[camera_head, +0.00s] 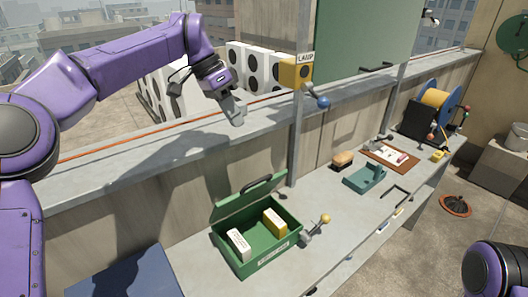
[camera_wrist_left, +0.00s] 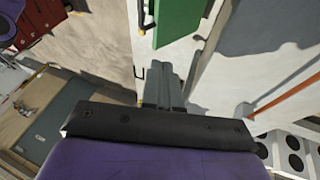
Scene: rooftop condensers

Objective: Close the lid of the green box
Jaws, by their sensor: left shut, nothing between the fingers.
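The green box (camera_head: 262,258) sits on the grey bench. Its lid (camera_head: 246,198) stands open, tilted up along the back edge, with a dark handle on it. Inside are a white block (camera_head: 238,244) and a yellow block (camera_head: 274,222). My left gripper (camera_head: 236,117) is shut and empty, above the ledge behind the bench, up and back from the lid and apart from it. Its shut fingers (camera_wrist_left: 163,88) also show in the left wrist view. My right gripper is not in view; only a purple part of my right side shows at the lower right.
A lever with a yellow ball (camera_head: 325,220) stands close to the box's right side. A post with a yellow lamp box (camera_head: 296,72) and blue knob rises behind.

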